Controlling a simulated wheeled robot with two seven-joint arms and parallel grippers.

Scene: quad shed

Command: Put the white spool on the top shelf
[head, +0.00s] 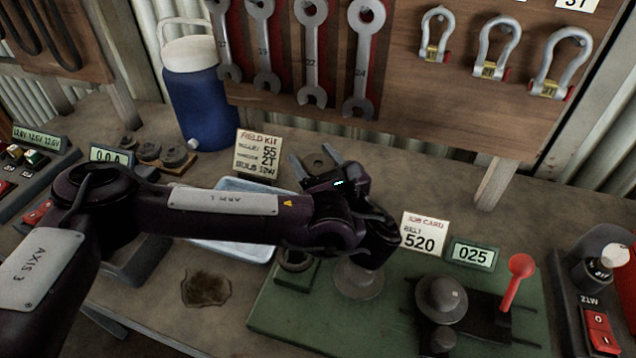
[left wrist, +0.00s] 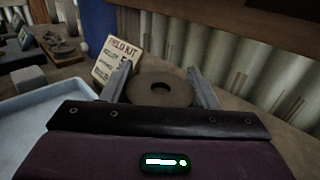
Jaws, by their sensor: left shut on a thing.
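I see no white spool and no top shelf in either view. My left gripper (head: 313,153) is in the middle of the head view, above the bench near the field kit card. Its two fingers are on either side of a flat grey-brown disc (left wrist: 172,100) with a central hole. The left wrist view shows the disc between the fingertips (left wrist: 160,70), and the gripper is shut on it. In the head view the disc (head: 321,172) is small and partly hidden by the gripper. My right gripper is not in view.
A pale blue tray (head: 232,250) lies under my left arm. The field kit card (head: 257,153) and a blue jug (head: 200,105) stand behind. A green base plate (head: 290,325) with pulleys and a red-knobbed lever (head: 515,285) is at front right. Wrenches (head: 312,60) hang on the back board.

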